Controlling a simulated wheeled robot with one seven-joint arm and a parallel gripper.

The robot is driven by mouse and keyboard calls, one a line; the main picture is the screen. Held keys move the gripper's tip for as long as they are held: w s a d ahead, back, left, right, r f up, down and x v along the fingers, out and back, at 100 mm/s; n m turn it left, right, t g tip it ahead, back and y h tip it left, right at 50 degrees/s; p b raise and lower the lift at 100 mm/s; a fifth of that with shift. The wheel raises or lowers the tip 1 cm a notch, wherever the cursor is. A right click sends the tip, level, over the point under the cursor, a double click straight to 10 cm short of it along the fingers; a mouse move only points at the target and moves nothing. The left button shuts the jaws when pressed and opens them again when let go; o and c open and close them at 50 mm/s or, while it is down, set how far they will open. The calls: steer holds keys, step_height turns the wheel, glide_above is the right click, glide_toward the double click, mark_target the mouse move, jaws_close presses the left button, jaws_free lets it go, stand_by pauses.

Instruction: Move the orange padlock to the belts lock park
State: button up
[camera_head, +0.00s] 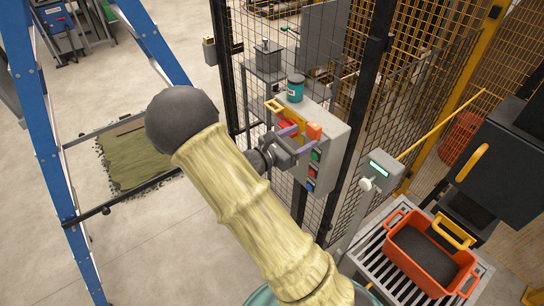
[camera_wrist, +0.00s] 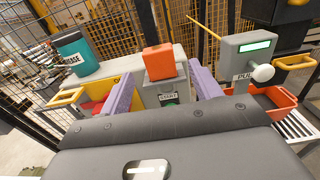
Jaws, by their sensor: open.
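The orange padlock (camera_wrist: 158,60) appears as an upright orange block on the grey control box (camera_wrist: 152,92) in the wrist view. It also shows in the head view (camera_head: 314,131), partly beside my gripper. My gripper (camera_head: 297,138) is at the front of the box, its purple fingers spread. In the wrist view my open gripper (camera_wrist: 160,74) has one finger on each side of the padlock, with visible gaps; whether the tips reach its depth is unclear. I cannot make out which spot is the belts lock park.
A teal grease can (camera_head: 295,88) stands on the box. A yellow handle (camera_head: 272,108) and red part (camera_wrist: 91,108) are at its left. Mesh fencing (camera_head: 375,150) stands behind. A grey post with a knob (camera_head: 376,174) and an orange crate (camera_head: 430,265) are at right.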

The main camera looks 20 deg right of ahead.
steer(key=b+v, duration=0.2)
steer(key=v, duration=0.8)
steer(key=shift+s+r, duration=0.1)
steer(key=shift+s, duration=0.05)
steer(key=shift+a, duration=0.1)
